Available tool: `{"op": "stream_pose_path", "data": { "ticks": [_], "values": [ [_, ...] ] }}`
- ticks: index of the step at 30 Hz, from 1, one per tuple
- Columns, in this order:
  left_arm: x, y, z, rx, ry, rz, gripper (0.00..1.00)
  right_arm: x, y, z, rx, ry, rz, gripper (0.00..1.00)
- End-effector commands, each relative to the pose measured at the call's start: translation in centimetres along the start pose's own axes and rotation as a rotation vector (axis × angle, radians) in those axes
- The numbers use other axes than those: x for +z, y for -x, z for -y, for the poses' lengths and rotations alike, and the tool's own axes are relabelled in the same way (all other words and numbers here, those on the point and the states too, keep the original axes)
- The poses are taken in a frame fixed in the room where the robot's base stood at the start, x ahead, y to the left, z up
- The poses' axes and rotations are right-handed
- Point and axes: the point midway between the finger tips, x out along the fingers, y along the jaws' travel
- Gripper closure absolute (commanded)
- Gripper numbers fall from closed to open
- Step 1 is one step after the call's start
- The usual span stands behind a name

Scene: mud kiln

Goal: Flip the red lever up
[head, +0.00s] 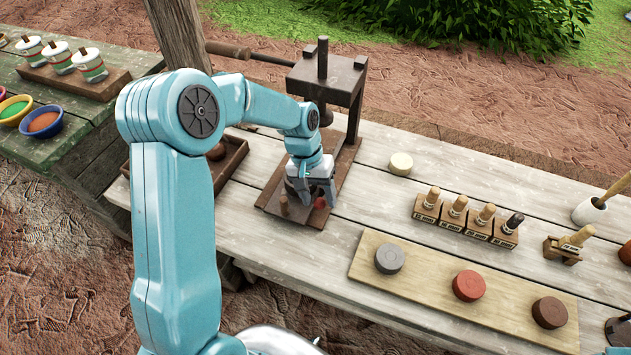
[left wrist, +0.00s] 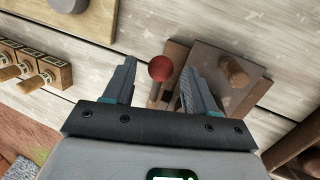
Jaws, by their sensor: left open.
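The red lever shows as a round red knob (left wrist: 160,68) on a short stem in the left wrist view, at the edge of a brown base plate. In the head view its red knob (head: 320,203) is low at the front of the press's base, beside my gripper's tips. My left gripper (head: 311,193) is open and points down over the front of this base. In the left wrist view the knob appears between the two open fingertips of my left gripper (left wrist: 159,70); contact cannot be told.
A wooden peg (left wrist: 233,70) stands on the plate beside the lever. The dark press (head: 330,75) rises behind my gripper. Stamps (head: 457,210) stand to the right, and a board (head: 420,283) with coloured discs lies in front. The planks between are mostly clear.

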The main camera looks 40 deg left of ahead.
Motion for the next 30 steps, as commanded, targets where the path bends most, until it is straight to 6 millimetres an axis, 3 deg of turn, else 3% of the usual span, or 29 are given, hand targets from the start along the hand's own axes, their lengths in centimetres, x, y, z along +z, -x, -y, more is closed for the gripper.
{"op": "stream_pose_path", "data": {
  "ticks": [5, 12, 18, 24, 30],
  "values": [
    [-0.1, 2.9, 0.0, 0.000, -0.001, -0.009, 0.44, 0.0, -0.4, -0.1, 0.000, 0.000, 0.000, 0.57],
    [-0.1, 9.4, -0.1, 0.001, -0.001, -0.010, 0.44, 0.0, -0.8, -0.3, 0.000, 0.000, 0.000, 0.57],
    [0.0, 13.8, -0.1, 0.001, -0.001, -0.007, 0.44, 0.0, -0.8, -0.3, 0.000, 0.000, 0.000, 0.57],
    [0.0, 15.9, -0.1, 0.001, -0.001, -0.005, 0.44, 0.0, -0.8, -0.3, 0.000, 0.000, 0.000, 0.57],
    [0.1, 16.2, -0.1, 0.001, -0.001, -0.003, 0.44, 0.0, -0.8, -0.3, 0.000, 0.000, 0.000, 0.57]
  ]
}}
